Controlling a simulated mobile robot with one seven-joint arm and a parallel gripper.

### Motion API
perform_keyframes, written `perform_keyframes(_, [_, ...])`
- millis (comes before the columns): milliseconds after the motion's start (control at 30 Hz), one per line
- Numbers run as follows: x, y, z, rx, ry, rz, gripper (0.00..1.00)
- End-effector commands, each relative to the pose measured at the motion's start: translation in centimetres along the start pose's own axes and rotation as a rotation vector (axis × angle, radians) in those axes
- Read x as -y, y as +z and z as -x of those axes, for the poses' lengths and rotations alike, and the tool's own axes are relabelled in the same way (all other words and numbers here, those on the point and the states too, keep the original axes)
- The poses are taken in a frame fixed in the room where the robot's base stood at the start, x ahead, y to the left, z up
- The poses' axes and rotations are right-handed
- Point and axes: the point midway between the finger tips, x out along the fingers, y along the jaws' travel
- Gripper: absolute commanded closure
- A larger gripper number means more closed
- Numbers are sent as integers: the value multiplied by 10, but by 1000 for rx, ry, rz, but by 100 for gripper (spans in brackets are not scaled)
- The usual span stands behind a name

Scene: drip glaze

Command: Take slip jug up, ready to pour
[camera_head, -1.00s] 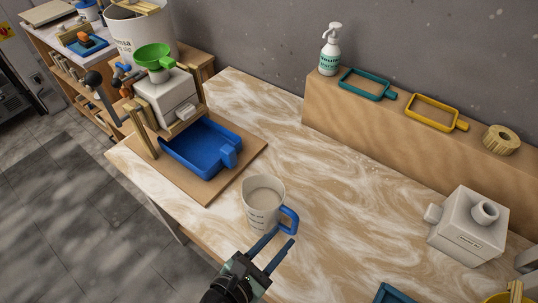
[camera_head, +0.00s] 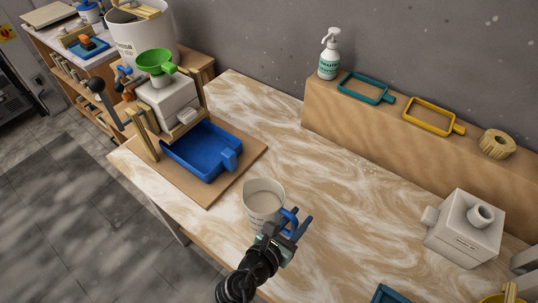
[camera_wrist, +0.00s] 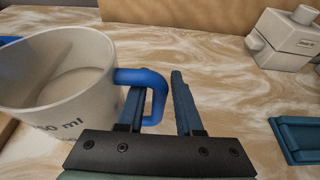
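The slip jug (camera_head: 262,200) is a pale cup with a blue handle (camera_head: 289,217), holding light slip. It stands upright on the marbled worktop. It also shows at the left of the wrist view (camera_wrist: 62,85), with its blue handle (camera_wrist: 157,95) towards my gripper. My gripper (camera_head: 294,226) is at the handle side of the jug. In the wrist view my gripper (camera_wrist: 158,100) is open, with one finger in the handle's loop and the other outside it. A gap shows between the outer finger and the handle.
A blue tray (camera_head: 202,150) lies on a wooden board at left, below a stand with a green funnel (camera_head: 155,62). A white block-shaped mould (camera_head: 465,230) stands at right. A shelf at the back holds a bottle (camera_head: 329,55) and frames. The worktop's middle is clear.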

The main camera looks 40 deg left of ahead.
Motion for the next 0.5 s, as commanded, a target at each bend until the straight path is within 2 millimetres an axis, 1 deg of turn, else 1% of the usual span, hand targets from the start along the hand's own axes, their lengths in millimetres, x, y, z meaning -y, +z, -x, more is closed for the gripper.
perform_keyframes(33, [0,0,-7,0,-2,0,66])
perform_keyframes(133, [0,-1,-15,0,-1,0,66])
perform_keyframes(367, [0,0,-17,0,-1,0,66])
perform_keyframes(400, [0,0,-17,0,-1,0,67])
perform_keyframes(467, [0,0,-17,0,-1,0,78])
perform_keyframes(500, [0,0,-17,0,-1,0,85])
